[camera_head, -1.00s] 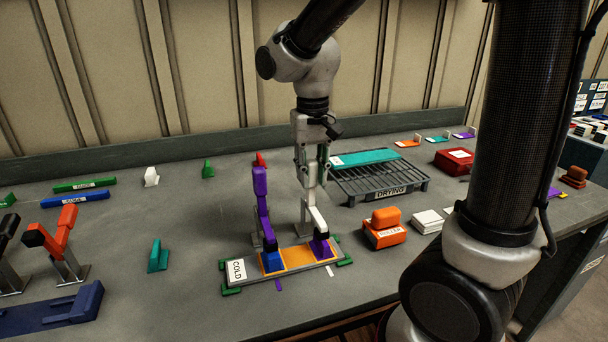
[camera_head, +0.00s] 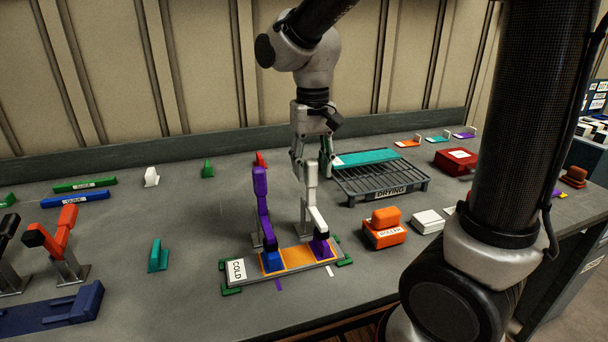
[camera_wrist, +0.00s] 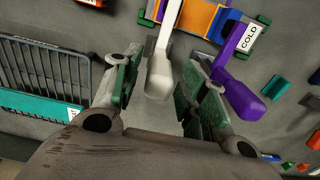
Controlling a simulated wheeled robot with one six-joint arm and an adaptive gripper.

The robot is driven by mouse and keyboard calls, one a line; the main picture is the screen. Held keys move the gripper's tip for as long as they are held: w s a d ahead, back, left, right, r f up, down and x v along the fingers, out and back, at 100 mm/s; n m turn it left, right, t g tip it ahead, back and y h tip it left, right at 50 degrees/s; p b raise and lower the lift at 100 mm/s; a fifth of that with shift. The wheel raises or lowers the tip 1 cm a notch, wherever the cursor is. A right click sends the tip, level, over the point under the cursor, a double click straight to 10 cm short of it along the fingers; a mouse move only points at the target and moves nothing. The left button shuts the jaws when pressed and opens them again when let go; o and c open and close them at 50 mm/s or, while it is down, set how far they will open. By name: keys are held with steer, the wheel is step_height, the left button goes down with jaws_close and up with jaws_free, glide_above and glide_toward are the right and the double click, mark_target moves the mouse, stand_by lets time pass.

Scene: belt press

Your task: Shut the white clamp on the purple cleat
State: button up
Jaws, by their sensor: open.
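The white clamp (camera_head: 311,188) stands at the right of the COLD plate with its handle upright. Its arm slopes down and its dark tip appears to rest on the purple cleat (camera_head: 321,249); the contact is too small to be sure. My gripper (camera_head: 312,168) is open, pointing down behind the top of the white handle. In the wrist view the white handle (camera_wrist: 160,78) lies between my two green-padded fingers, with gaps on both sides. The purple clamp (camera_head: 263,205) stands just left, upright, its arm down at the blue cleat (camera_head: 272,262).
The COLD plate (camera_head: 236,270) carries an orange strip and has green corner pieces. The drying rack (camera_head: 404,193) is right of my gripper. An orange block (camera_head: 385,233) stands right of the plate. Red and black clamps stand far left, beyond a teal piece (camera_head: 158,256).

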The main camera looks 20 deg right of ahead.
steer(key=shift+r, duration=2.6)
steer(key=s+d+t, duration=0.4)
steer(key=s+d, duration=1.1)
steer(key=shift+s+r, duration=0.15)
steer(key=shift+r, duration=0.15)
stand_by(0.7)
